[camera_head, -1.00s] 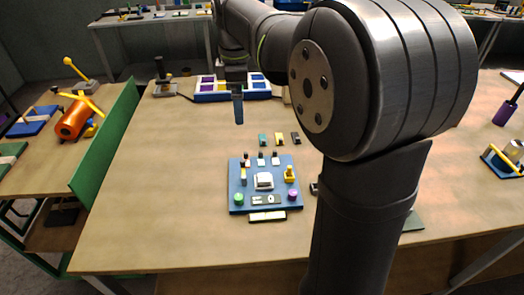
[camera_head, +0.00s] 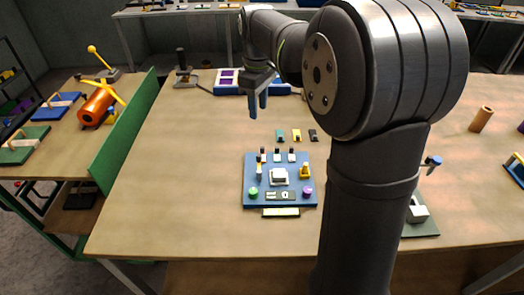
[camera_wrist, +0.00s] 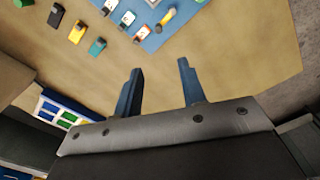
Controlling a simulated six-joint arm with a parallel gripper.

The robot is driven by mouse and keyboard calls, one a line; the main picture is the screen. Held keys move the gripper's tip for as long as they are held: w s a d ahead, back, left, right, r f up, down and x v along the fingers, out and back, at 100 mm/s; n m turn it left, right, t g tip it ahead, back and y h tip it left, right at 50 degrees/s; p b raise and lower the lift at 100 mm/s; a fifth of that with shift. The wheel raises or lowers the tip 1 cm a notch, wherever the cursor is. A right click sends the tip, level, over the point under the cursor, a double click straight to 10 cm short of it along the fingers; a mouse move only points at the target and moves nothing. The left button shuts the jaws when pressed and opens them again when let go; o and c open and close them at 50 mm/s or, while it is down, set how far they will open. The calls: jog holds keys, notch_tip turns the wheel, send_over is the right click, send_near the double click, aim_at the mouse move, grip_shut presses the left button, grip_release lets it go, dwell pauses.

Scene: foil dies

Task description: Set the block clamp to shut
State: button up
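A blue board (camera_head: 250,190) lies on the table below my gripper in the head view. It bears a white block (camera_head: 279,177) in the middle, a yellow clamp-like part (camera_head: 305,171) at the right and a slim yellow-and-dark part (camera_head: 259,171) at the left. I cannot tell surely which is the block clamp, or its setting. My gripper (camera_head: 259,114) hangs above and behind the board, open and empty, its two blue fingers apart. In the wrist view my gripper (camera_wrist: 160,68) points toward bare table, with part of the board (camera_wrist: 153,40) at the top.
Small teal (camera_head: 280,135), yellow (camera_head: 296,135) and dark (camera_head: 313,135) pieces lie behind the board. A tray with coloured compartments (camera_head: 227,88) and a dark post on a base (camera_head: 183,68) stand farther back. A green panel (camera_head: 122,130) edges the table's left; bare table lies beside the board.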

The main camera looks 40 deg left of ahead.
jog(key=f+m, duration=0.1)
send_near(259, 155)
notch_tip(259, 155, down, 9)
jog(key=shift+f, duration=0.15)
dwell(0.4)
grip_shut()
